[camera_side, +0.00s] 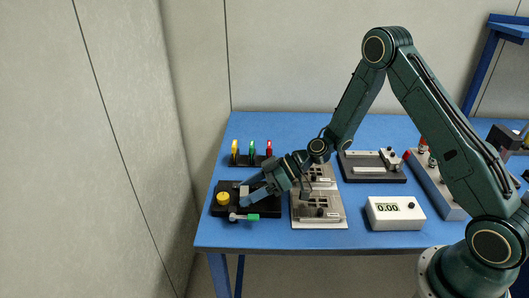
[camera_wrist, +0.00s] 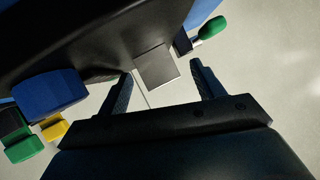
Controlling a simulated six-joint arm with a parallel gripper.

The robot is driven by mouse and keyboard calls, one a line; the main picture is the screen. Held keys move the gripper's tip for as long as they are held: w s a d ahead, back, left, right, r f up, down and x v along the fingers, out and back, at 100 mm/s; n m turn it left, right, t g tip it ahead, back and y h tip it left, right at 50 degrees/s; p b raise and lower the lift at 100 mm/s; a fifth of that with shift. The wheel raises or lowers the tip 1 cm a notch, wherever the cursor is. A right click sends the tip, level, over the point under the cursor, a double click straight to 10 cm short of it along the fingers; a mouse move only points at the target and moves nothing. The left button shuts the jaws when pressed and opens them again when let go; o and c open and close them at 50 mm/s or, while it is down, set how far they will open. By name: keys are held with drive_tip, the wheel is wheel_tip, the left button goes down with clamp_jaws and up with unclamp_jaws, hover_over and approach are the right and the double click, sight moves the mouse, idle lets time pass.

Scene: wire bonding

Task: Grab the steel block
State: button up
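The steel block (camera_side: 244,189) is a small grey block on the black fixture (camera_side: 222,211) at the left of the blue table. In the wrist view the block (camera_wrist: 157,67) shows as a grey square face against the black fixture. My gripper (camera_side: 251,190) is over the fixture, close to the block. In the wrist view my gripper (camera_wrist: 162,70) is open, with one finger to each side of the block and gaps between. Whether the fingertips reach down beside the block is hard to tell.
A rack with yellow, green and red handled tools (camera_side: 252,158) stands behind the fixture. A metal plate fixture (camera_side: 319,216) is close to the right. A white meter reading 0.00 (camera_side: 396,213) and a dark slide unit (camera_side: 373,168) are farther right. The table's left edge is near.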

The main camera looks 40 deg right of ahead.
clamp_jaws()
idle(0.4)
wheel_tip(320, 180, up, 20)
idle(0.8)
idle(0.5)
